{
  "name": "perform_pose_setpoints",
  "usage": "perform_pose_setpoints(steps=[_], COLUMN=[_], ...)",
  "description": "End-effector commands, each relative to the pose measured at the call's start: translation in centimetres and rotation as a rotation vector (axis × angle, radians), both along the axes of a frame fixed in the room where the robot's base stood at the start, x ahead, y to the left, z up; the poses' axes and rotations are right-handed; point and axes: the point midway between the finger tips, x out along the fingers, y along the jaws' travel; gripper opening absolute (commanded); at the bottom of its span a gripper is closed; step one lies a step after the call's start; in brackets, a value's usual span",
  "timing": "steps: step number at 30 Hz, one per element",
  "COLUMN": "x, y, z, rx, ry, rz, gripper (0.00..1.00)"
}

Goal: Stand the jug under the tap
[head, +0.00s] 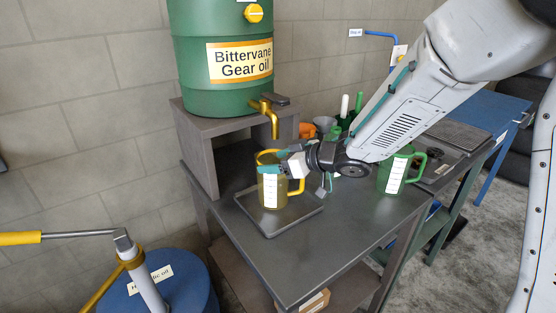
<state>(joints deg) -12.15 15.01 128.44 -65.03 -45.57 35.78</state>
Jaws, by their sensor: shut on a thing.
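A yellow jug (270,192) with a white measuring scale and a handle on its right is upright over a dark drip tray (301,217). My gripper (270,169) comes from the right and is shut on the jug near its upper part. I cannot tell whether the jug's base touches the tray. The brass tap (273,122) on the green drum labelled Bittervane Gear oil (223,90) points down, and the jug's mouth appears just below its spout. The gripper hides part of the jug's upper side.
A green jug (395,174) stands farther right on the dark table (325,253), beyond my arm. A wooden stand (203,148) holds the drum. A blue barrel (180,290) with a yellow-handled pump is at the front left. The table's front part is clear.

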Motion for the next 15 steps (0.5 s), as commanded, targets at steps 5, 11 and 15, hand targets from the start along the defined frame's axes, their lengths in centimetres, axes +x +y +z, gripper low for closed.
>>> perform_pose_setpoints(steps=[5,11,15], x=[0.05,0.05,-0.19], y=[-0.17,-0.18,-0.62], z=[-0.06,-0.01,0.55], rx=[0.000,0.000,0.001], ry=[0.000,0.000,0.000], rz=[-0.002,-0.002,-0.004], gripper=[0.92,0.92,0.92])
